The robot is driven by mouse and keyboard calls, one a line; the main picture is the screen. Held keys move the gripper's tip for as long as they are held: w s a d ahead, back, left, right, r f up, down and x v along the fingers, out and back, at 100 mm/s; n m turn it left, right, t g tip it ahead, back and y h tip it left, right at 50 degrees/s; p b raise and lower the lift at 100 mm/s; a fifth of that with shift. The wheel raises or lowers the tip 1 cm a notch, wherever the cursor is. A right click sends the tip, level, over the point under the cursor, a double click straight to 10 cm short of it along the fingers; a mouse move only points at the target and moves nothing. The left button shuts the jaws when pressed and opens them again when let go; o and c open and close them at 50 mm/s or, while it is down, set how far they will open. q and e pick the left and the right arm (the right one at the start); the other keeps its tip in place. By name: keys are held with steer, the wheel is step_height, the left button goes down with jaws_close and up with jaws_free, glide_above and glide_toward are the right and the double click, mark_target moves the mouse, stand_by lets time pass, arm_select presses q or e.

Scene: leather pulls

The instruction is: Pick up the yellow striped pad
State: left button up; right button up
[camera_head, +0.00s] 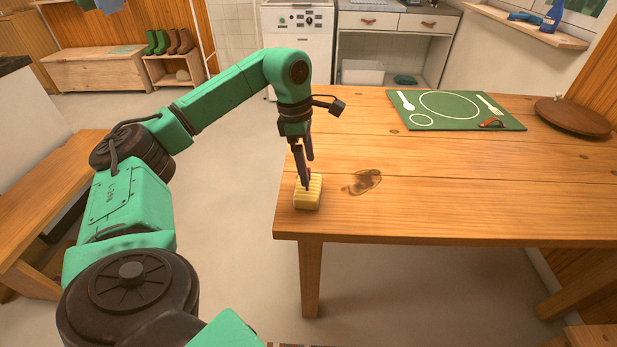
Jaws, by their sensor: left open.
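The yellow striped pad (308,196) lies on the wooden table (450,205) near its front left corner. My left gripper (306,184) points down over the pad, with its fingertips at the pad's upper part. It is open. One finger hides a little of the pad, and I cannot tell whether the fingers touch it. My right gripper is not in view.
A dark stain (362,181) marks the table right of the pad. A green placemat (455,110) with a small red thing (492,123) on it lies farther back. A round brown lid (572,117) sits at the back right. The front middle of the table is clear.

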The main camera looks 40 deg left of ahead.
arm_select(q)
steer(key=shift+d+f, duration=0.1)
steer(key=shift+f, duration=0.7)
steer(key=shift+w+f, duration=0.1)
steer(key=shift+f, duration=0.2)
steer(key=c, duration=0.5)
jaws_close()
steer(key=shift+r, duration=0.15)
step_height(320, 180, up, 20)
steer(key=p, duration=0.7)
